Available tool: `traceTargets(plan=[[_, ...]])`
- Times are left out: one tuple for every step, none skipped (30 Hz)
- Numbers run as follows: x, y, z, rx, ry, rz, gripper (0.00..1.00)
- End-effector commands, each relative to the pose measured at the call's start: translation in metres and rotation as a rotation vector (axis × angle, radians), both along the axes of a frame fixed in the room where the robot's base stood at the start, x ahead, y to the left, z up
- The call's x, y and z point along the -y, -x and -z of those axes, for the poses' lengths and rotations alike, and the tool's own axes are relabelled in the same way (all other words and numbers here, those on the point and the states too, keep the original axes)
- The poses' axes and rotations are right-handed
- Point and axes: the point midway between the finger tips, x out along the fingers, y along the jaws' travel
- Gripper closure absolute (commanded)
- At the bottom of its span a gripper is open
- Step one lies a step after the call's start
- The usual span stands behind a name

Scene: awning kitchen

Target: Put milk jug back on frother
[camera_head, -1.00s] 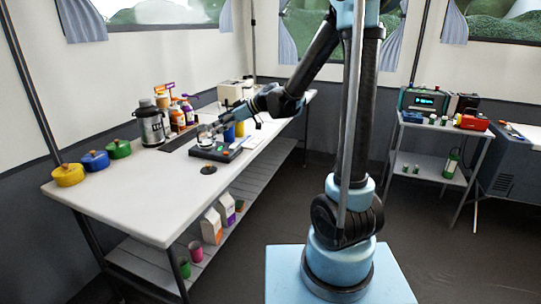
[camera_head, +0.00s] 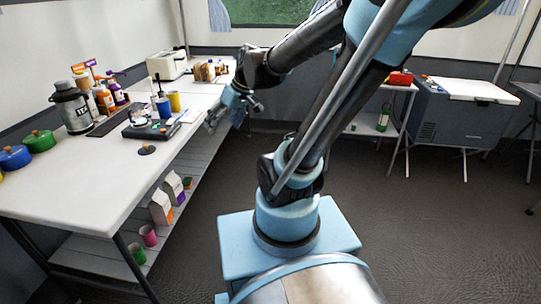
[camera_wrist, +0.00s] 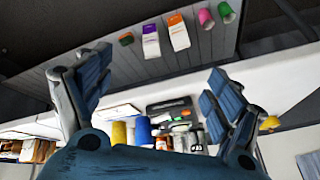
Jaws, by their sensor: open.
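A flat black device (camera_head: 148,130) with a small green light, likely the frother, sits near the table's front edge. A small silvery-white item (camera_head: 139,114) shows at its back left; I cannot tell if it is the milk jug. In the wrist view the black device (camera_wrist: 170,104) is below the middle, with small silvery items (camera_wrist: 192,142) near it, partly hidden by my wrist. My gripper (camera_head: 224,116) is off the table's front edge, right of the device. In the wrist view my gripper (camera_wrist: 158,88) has its blue fingers wide apart with nothing between them.
Blue and yellow cups (camera_head: 174,101) stand beside the device. A large steel canister (camera_head: 74,112), bottles (camera_head: 105,96) and lidded pots (camera_head: 38,141) stand left. The lower shelf holds cartons (camera_head: 161,206). Open floor (camera_head: 430,210) lies right.

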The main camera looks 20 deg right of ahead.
Motion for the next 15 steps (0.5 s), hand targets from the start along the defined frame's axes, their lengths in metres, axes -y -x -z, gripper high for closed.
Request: traceTargets(plan=[[0.014,0.013,0.006,-0.021,0.026,0.049,0.15],[0.022,0.020,0.010,-0.034,0.042,0.079,0.15],[0.033,0.029,0.015,-0.049,0.063,0.121,0.15],[0.041,0.035,0.018,-0.060,0.077,0.151,0.15],[0.048,0.042,0.022,-0.071,0.094,0.182,0.15],[0.059,0.051,0.027,-0.087,0.114,0.225,0.15],[0.066,0.058,0.031,-0.097,0.130,0.257,0.15],[0.073,0.065,0.035,-0.107,0.145,0.289,0.15],[0.083,0.074,0.040,-0.118,0.165,0.332,0.15],[0.090,0.080,0.044,-0.127,0.180,0.363,0.15],[0.096,0.086,0.047,-0.135,0.194,0.392,0.15],[0.104,0.094,0.051,-0.145,0.211,0.430,0.15],[0.110,0.099,0.054,-0.151,0.223,0.457,0.15],[0.115,0.103,0.057,-0.156,0.233,0.481,0.15],[0.121,0.109,0.060,-0.162,0.247,0.509,0.15]])
